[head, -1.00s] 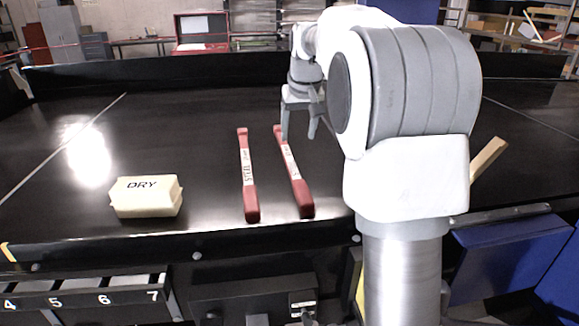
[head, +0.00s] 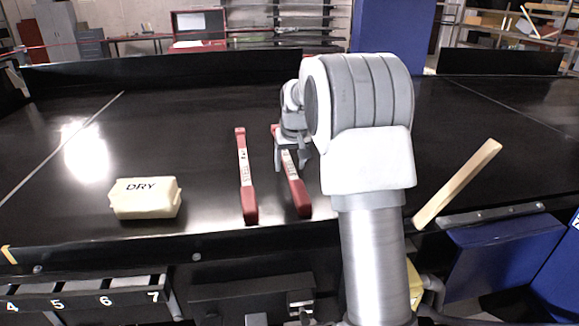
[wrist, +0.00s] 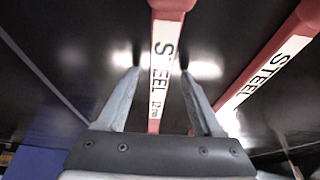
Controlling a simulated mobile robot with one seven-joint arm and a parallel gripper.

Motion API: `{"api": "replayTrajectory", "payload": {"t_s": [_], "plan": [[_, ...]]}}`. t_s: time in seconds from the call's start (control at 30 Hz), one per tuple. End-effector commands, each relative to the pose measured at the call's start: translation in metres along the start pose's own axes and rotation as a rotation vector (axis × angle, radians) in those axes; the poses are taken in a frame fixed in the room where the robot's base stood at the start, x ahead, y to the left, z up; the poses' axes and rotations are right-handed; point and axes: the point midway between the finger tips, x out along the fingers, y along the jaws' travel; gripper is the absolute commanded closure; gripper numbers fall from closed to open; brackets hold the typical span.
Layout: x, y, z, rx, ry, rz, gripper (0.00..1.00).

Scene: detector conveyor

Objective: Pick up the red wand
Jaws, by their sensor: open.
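Two red wands with white labels lie on the black conveyor in the head view: a left wand (head: 248,190) and a right wand (head: 299,197). My gripper (head: 291,167) is at the right wand, over its middle to far part. In the wrist view my gripper (wrist: 158,74) is open, with one finger on each side of that wand (wrist: 162,48), whose label reads STEEL and a size. The other wand (wrist: 265,75) lies to the right there, outside the fingers. My wrist hides the far part of the right wand in the head view.
A cream block marked DRY (head: 146,198) sits at the left of the belt. Numbered trays (head: 85,291) are below the front left edge. The belt between block and wands is clear.

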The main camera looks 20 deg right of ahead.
Motion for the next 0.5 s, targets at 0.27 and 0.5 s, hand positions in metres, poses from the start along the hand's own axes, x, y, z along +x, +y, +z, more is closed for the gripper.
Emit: {"api": "replayTrajectory", "payload": {"t_s": [0.27,0.5], "plan": [[-0.0001,0.0000,0.0002,0.000,0.000,0.000,0.54],[-0.0003,0.0000,0.0002,0.000,-0.001,0.000,0.97]]}}
